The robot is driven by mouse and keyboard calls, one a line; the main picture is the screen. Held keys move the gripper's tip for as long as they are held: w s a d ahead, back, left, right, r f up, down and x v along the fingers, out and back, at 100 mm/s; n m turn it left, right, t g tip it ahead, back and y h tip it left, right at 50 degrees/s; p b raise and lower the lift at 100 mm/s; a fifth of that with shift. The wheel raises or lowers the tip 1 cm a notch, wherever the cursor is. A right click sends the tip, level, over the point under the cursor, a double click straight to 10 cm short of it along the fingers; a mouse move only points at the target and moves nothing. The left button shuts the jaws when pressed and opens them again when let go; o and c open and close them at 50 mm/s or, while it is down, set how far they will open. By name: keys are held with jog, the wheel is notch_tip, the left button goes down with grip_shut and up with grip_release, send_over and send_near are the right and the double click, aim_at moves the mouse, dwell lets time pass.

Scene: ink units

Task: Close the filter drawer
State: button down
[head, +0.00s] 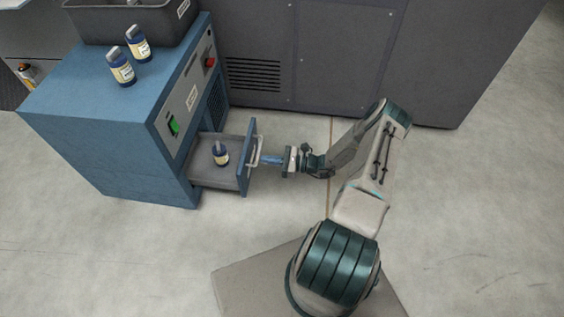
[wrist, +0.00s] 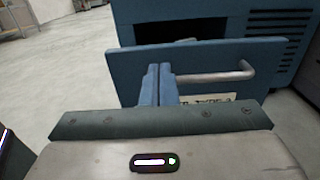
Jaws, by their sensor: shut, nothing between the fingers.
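The filter drawer (head: 243,170) stands pulled out from the lower front of the blue ink unit (head: 128,120). A small dark bottle with a pale label (head: 221,154) stands inside it. My gripper (head: 263,161) is at the drawer's front beside the bar handle (head: 254,150). In the wrist view the shut fingers (wrist: 158,72) point at the blue drawer front (wrist: 125,68), left of much of the metal handle (wrist: 215,76). They hold nothing. I cannot tell whether the fingertips touch the front. A label on the front is partly hidden behind my gripper.
Two similar bottles (head: 122,68) (head: 138,43) and a dark bin (head: 128,22) stand on top of the unit. The front panel has a green switch (head: 174,126) and a red knob (head: 210,62). A large dark cabinet (head: 330,50) stands behind. The floor to the right is clear.

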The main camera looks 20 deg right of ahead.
aim_at(246, 157)
jog(key=shift+b+x, duration=0.5)
jog(key=shift+x, duration=2.1)
